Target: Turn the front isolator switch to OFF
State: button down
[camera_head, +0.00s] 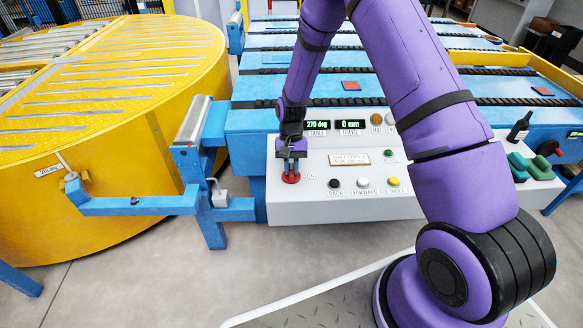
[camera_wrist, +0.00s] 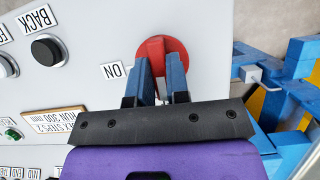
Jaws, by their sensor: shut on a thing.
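The front isolator switch is a red rotary knob (camera_head: 291,177) at the left end of the grey control panel (camera_head: 240,0) face. It also shows in the wrist view (camera_wrist: 160,52), with an "ON" label beside it. My gripper (camera_head: 291,163) points down at the knob from above. In the wrist view its two blue fingers (camera_wrist: 162,72) are shut on the knob's grip, which they partly hide. Which way the knob's pointer faces is hard to tell.
Black, white and yellow buttons (camera_head: 393,181) sit right of the knob, with BACK and FORWARD labels. Displays (camera_head: 349,123) read 270 deg and 0 mm. A yellow turntable (camera_head: 130,120) stands left.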

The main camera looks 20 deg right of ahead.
jog(key=shift+n, duration=0.3)
jog(key=c, duration=1.1)
grip_release()
jog(key=v, duration=1.1)
jog(key=shift+a, duration=0.15)
